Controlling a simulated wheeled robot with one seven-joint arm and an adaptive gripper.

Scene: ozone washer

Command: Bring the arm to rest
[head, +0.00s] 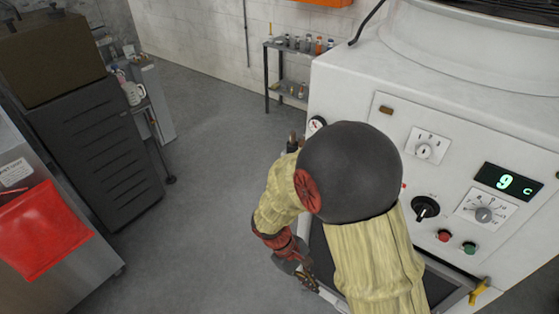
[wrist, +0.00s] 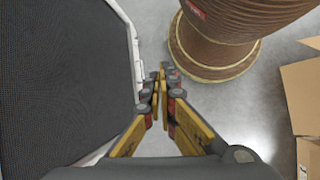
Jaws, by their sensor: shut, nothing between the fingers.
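In the wrist view my gripper (wrist: 163,80) is shut and empty, its yellow and dark fingers together. In the head view my arm stands in front of the white machine, bent at a large dark joint, with pale yellow covers and a red wrist part. The fingers are hard to make out there, low beside the machine's front. A dark mesh surface with a white edge (wrist: 137,50) lies just left of the fingertips in the wrist view; I cannot tell whether they touch it.
The white machine (head: 375,82) with knobs and a green "9 C" display (head: 508,182) fills the right. A brown ribbed drum (wrist: 235,25) and cardboard boxes (wrist: 303,90) lie right of the fingers. A red sheet (head: 40,232) is at left. Grey floor (head: 205,215) is open between.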

